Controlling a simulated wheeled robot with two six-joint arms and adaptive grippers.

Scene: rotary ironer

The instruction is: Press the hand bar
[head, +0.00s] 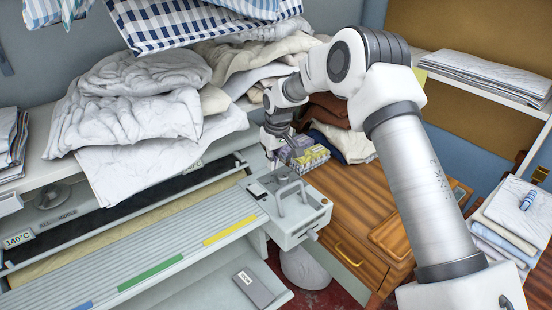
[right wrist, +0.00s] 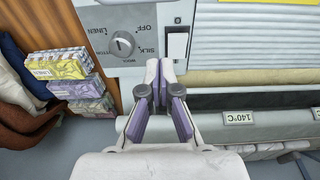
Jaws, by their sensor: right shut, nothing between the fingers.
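A long pale bar (right wrist: 205,127) runs along the machine in the right wrist view. I cannot tell for sure which is the hand bar. My right gripper (head: 290,158) points down just behind the end box. In the right wrist view its fingers (right wrist: 160,68) are shut and empty, below a dial (right wrist: 122,44) and a white switch (right wrist: 178,44). Contact cannot be told. My left gripper is out of view.
Small colourful packs (head: 310,158) and folded cloths sit close beside my right gripper. A ribbed feed board (head: 110,255) with coloured strips lies in front. A wooden cabinet (head: 350,205) stands right, under my arm.

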